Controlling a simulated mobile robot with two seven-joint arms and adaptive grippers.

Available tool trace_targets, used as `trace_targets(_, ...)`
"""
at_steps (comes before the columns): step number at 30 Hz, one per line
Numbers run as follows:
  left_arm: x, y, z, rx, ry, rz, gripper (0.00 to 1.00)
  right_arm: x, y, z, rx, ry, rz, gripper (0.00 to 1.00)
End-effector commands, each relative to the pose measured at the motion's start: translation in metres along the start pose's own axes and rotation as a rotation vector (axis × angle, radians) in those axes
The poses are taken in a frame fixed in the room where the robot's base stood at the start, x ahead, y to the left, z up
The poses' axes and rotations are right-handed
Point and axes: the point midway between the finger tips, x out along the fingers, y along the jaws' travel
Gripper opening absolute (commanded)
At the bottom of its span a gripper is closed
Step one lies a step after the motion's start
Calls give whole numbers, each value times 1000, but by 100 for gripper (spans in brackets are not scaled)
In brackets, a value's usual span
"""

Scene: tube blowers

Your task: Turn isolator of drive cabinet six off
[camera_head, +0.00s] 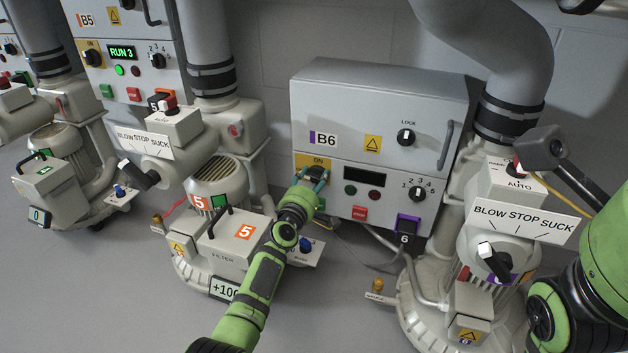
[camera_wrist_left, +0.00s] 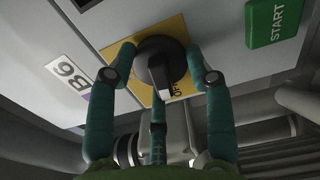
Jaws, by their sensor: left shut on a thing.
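Drive cabinet six is the grey cabinet (camera_head: 378,100) labelled B6. Its isolator is a black rotary knob (camera_head: 316,174) on a yellow plate (camera_head: 312,161) at the lower left of its front, with ON above it. My left gripper (camera_head: 311,181) is at the knob. In the left wrist view, the teal fingers (camera_wrist_left: 160,75) are shut around the black knob (camera_wrist_left: 158,50), and its raised handle lies between them. Letters of OFF show on the yellow plate (camera_wrist_left: 117,53) beside the handle. I cannot tell the exact setting. My right gripper is not in view.
A green START button (camera_wrist_left: 273,22) sits beside the isolator. A dark display (camera_head: 364,175), a red STOP button (camera_head: 360,212) and a selector (camera_head: 417,193) are to its right. Cabinet B5 (camera_head: 135,25) and blower five (camera_head: 218,185) stand left. Another blower (camera_head: 497,250) stands right.

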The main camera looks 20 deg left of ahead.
Motion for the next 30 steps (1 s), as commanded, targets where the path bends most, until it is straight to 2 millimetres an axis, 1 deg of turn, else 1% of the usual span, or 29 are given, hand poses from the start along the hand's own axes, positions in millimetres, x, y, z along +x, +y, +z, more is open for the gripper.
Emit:
trace_targets(1, 1, 6, -10, -29, 19, 14, 19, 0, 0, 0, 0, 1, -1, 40)
trace_targets(6, 1, 5, -10, -119, 19, 13, 19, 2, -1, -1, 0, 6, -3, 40)
trace_targets(12, 0, 4, -10, -182, 19, 13, 19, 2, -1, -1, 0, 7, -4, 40)
trace_targets(29, 0, 2, -10, -215, 18, 10, 19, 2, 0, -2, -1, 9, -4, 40)
trace_targets(30, 0, 2, -10, -214, 18, 10, 68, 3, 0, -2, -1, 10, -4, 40)
